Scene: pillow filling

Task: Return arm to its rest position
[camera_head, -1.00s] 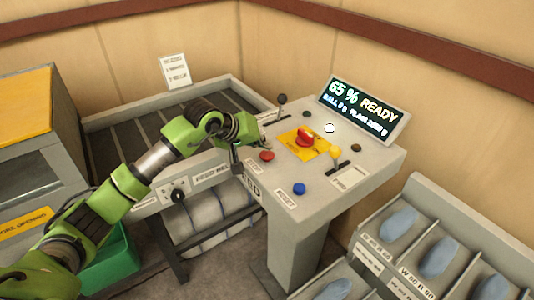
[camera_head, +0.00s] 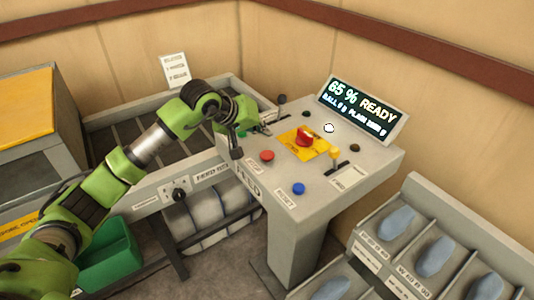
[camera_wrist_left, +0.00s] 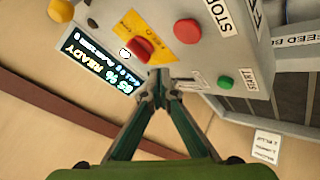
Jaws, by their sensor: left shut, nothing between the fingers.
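My left arm comes in from the left in the head view. The panel's red buttons show just beyond the tips. My right gripper is not in view.
The panel carries a red button (camera_head: 267,155), a blue button (camera_head: 299,188), levers and a display (camera_head: 363,109) reading "65 % READY". A slatted feed bed (camera_head: 110,127) lies left. A bin rack (camera_head: 440,215) stands right. A green bin (camera_head: 108,262) is below my arm.

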